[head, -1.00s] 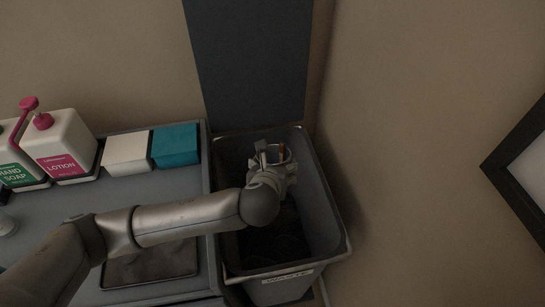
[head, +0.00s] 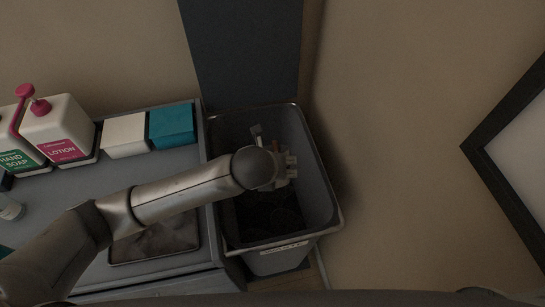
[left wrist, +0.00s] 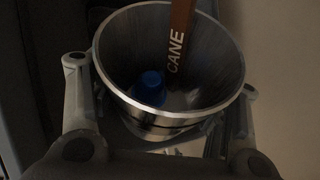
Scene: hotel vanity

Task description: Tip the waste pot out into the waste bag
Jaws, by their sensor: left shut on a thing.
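My left gripper (head: 284,170) is over the open waste bin, with its wrist covering most of the hand in the head view. In the left wrist view my left gripper (left wrist: 162,85) has a finger on each side of the waste pot (left wrist: 118,82), a shiny metal cup, and is shut on it. Inside the pot lie a blue item (left wrist: 150,88), a brown stick sachet (left wrist: 179,35) marked CANE, and something pale. The waste bag (head: 262,217) shows as the dark inside of the grey bin (head: 329,208). My right gripper is not in view.
The grey counter (head: 60,196) stands left of the bin and holds a dark tray (head: 155,240), a white box (head: 125,136), a teal box (head: 172,126) and pump bottles (head: 58,130). The wall is close on the bin's right. A black frame (head: 505,190) hangs there.

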